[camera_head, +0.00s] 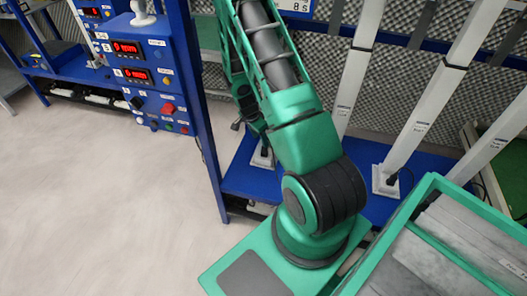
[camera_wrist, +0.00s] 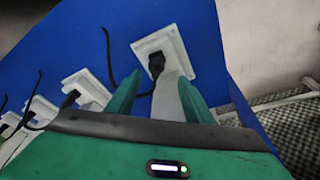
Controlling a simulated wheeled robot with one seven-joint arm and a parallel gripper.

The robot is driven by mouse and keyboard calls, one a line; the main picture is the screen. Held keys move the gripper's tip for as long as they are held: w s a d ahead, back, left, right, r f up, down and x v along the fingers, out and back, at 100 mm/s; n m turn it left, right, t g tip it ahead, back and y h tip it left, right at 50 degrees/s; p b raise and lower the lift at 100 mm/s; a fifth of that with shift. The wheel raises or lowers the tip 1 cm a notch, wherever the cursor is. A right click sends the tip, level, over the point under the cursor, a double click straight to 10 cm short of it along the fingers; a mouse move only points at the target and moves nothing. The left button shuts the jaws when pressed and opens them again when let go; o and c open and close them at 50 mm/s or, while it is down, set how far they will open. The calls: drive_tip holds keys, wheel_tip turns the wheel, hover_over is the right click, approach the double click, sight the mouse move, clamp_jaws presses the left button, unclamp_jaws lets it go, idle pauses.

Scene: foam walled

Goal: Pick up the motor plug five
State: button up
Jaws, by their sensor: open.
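In the wrist view my gripper (camera_wrist: 160,80) is open, with its two green fingers apart and pointing at a white square base plate (camera_wrist: 180,38). A black plug (camera_wrist: 156,64) with a black cable sits at that plate, ahead of and roughly between the fingertips. I see no finger touching it. More black plugs (camera_wrist: 70,98) at white plates run in a row to the left. No number is readable on them here, so I cannot tell which is five. In the head view a black plug (camera_head: 391,180) shows at a column foot; my arm hides other parts of the row.
The plates stand on a blue shelf (camera_wrist: 60,50) with pale columns (camera_head: 350,80) rising from them. A blue post (camera_head: 203,120) and control panel (camera_head: 140,70) stand left. A green-rimmed bin (camera_head: 452,246) is at lower right. The floor (camera_head: 90,210) at left is clear.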

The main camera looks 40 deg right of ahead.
drive_tip(key=f, duration=0.1)
drive_tip(key=d+f, duration=0.1)
drive_tip(key=s+d+f, duration=0.1)
drive_tip(key=f, duration=0.1)
drive_tip(key=shift+d+f, duration=0.1)
drive_tip(key=shift+f, duration=0.4)
drive_tip(key=c, duration=1.1)
